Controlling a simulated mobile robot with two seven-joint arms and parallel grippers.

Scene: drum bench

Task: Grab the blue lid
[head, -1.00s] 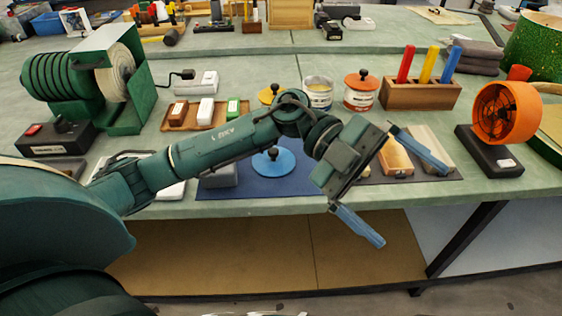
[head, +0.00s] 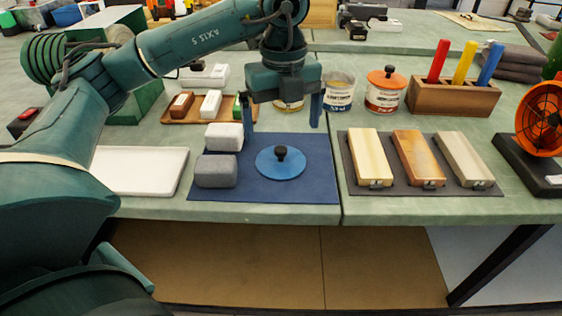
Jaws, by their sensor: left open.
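The blue lid (head: 283,166) is a flat round disc with a black knob (head: 281,152) on top. It lies on the dark blue mat (head: 318,186) near the front of the bench. My left gripper (head: 283,122) points down above and slightly behind the lid, apart from it. Its two blue fingers are spread wide with nothing between them. My right gripper is not in the head view.
A white tray (head: 138,172) lies farther left. Wooden blocks (head: 416,156) lie on a dark mat at right. Cans (head: 384,92) stand behind, near the wooden holder (head: 455,97).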

